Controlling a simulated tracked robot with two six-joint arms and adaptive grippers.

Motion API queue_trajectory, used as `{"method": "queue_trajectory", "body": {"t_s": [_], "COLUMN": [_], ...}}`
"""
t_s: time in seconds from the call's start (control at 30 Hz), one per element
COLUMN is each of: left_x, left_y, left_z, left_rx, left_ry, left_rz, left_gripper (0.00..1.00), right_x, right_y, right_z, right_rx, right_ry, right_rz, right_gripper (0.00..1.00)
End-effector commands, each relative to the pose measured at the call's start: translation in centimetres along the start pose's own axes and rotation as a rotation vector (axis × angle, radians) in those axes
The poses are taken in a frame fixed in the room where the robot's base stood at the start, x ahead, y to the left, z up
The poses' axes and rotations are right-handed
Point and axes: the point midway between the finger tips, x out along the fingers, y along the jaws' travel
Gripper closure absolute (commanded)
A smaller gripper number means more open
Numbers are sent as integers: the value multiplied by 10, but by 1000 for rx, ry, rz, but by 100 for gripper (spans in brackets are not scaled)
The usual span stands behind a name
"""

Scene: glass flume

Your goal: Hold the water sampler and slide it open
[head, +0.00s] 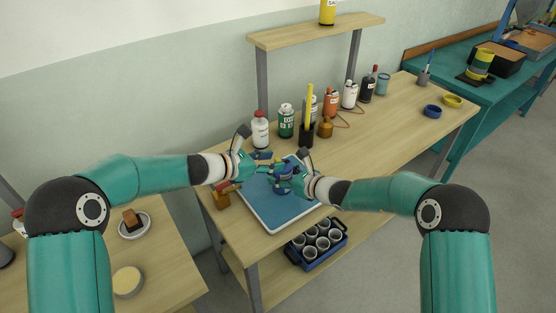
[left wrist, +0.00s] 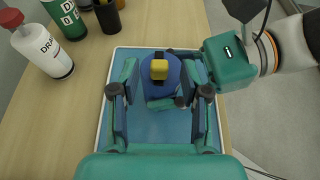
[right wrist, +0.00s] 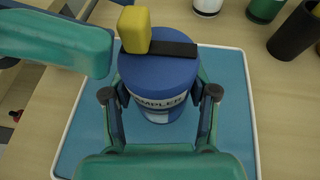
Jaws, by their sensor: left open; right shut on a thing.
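The water sampler (right wrist: 155,82) is a blue cylinder with a white label band, and it stands over the blue tray (head: 275,212). A yellow block (right wrist: 134,29) sits on a dark strip across its top; the block also shows in the left wrist view (left wrist: 159,69). My right gripper (right wrist: 160,100) is shut on the sampler's body, one finger on each side. My left gripper (left wrist: 160,95) is open, its fingers apart, with the sampler and yellow block seen between and beyond them. In the head view the grippers partly hide the sampler (head: 284,172).
A white bottle (head: 260,131), a green can (head: 286,121) and a dark cup with a yellow item (head: 307,130) stand behind the tray. Wooden blocks (head: 221,199) lie by its left edge. The bench is clear to the right, before blue and yellow rings (head: 432,111).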

Motion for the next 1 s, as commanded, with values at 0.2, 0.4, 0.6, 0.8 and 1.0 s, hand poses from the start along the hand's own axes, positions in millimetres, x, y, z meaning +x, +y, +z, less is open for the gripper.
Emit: {"method": "queue_trajectory", "body": {"t_s": [0.2, 0.4, 0.6, 0.8, 1.0], "left_x": [24, 29, 28, 28, 28], "left_y": [0, 0, 0, 0, 0], "left_z": [0, 1, 0, 0, 0], "left_rx": [0, 0, 0, 0, 0], "left_ry": [0, 0, 0, 0, 0], "left_rz": [-1, 0, 0, 0, -1], "left_gripper": [54, 54, 62, 96, 100], "right_x": [0, 0, 0, 0, 0], "right_y": [0, 0, 0, 0, 0], "right_z": [0, 0, 0, 0, 0], "right_rx": [0, 0, 0, 0, 0], "right_ry": [0, 0, 0, 0, 0], "right_rz": [0, 0, 0, 0, 0], "right_gripper": [82, 82, 82, 82, 82]}}
